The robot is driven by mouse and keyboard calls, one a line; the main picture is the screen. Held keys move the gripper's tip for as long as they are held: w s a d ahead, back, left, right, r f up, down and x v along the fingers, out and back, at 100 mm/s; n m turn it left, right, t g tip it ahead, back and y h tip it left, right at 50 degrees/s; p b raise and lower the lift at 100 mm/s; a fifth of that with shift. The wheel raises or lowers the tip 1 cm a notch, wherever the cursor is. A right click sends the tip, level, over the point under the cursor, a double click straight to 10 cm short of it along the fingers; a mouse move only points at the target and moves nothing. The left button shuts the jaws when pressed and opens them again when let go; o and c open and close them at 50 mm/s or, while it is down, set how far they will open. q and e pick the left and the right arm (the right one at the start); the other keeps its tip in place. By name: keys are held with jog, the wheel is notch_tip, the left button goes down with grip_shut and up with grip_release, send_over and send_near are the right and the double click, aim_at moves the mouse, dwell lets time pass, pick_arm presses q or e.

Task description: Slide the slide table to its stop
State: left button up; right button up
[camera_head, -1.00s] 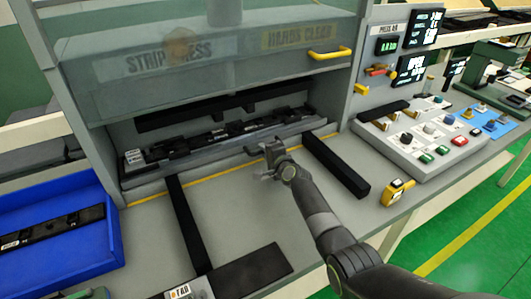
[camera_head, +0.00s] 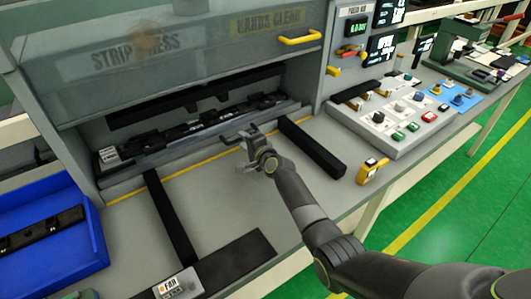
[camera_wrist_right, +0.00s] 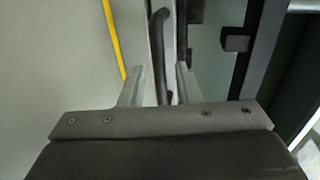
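The slide table (camera_head: 205,148) is a long grey plate inside the press opening, under the raised clear guard. A dark trim strip (camera_head: 190,130) lies along it. A dark bar handle (camera_wrist_right: 158,50) shows in the right wrist view, and in the head view it is mostly hidden by the gripper at the table's front edge. My right gripper (camera_head: 249,150) is at that front edge. In the right wrist view its two fingers (camera_wrist_right: 158,88) stand apart, one on each side of the handle, with small gaps visible. My left gripper is in neither view.
The guard's yellow handle (camera_head: 300,38) is above. Two black rails (camera_head: 172,215) (camera_head: 312,148) run forward across the bench. A blue bin (camera_head: 60,262) is at left, a button panel (camera_head: 405,118) at right, and a yellow device (camera_head: 371,171) near the front edge. Bench between the rails is clear.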

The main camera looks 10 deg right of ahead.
jog(key=p+v, duration=0.1)
jog(key=v, duration=1.3)
jog(key=shift+s+p, duration=0.2)
jog(key=shift+p, duration=0.1)
